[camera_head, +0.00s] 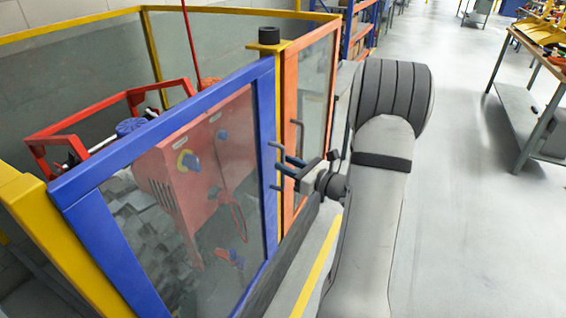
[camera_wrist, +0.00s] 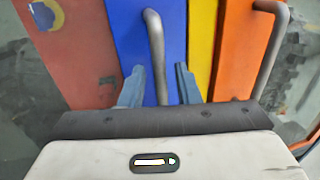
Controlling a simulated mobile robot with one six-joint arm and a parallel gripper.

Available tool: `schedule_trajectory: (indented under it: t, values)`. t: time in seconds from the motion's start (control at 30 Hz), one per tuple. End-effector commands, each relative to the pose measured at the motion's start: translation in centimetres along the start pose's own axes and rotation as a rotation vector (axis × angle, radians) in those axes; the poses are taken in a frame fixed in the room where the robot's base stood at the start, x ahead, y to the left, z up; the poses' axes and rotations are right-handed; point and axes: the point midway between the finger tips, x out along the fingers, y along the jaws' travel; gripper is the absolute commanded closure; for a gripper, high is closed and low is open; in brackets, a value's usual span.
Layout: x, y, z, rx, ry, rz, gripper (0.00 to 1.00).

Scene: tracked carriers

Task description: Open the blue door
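The blue door (camera_head: 262,150) has a blue frame around a clear panel and stands at the left in the head view. It looks closed, with its right edge at the yellow post. Its grey bar handle (camera_wrist: 153,35) shows in the wrist view, on the blue frame. My gripper (camera_wrist: 159,80) is open, with one finger on each side of the handle's lower part. Gaps show between the handle and both fingers. In the head view my gripper (camera_head: 280,168) is at the door's right edge; the blue handle cannot be told apart from the fingers there.
An orange door (camera_head: 291,125) with its own grey handle (camera_wrist: 271,50) stands just right of the yellow post (camera_wrist: 201,45). A red machine (camera_head: 185,180) is behind the blue door's panel. Open floor (camera_head: 460,200) lies to the right, with a workbench (camera_head: 530,115) beyond.

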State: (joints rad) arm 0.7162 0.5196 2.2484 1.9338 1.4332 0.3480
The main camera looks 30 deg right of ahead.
Motion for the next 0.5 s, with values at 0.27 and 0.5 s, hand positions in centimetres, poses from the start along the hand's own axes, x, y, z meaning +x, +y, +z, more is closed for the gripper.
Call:
schedule_trajectory:
  t: [0.27, 0.5]
  values:
    - [2.0, 0.0, 0.0, 0.000, 0.001, 0.001, 0.71]
    - [2.0, 0.0, 0.0, -0.001, 0.001, 0.000, 0.73]
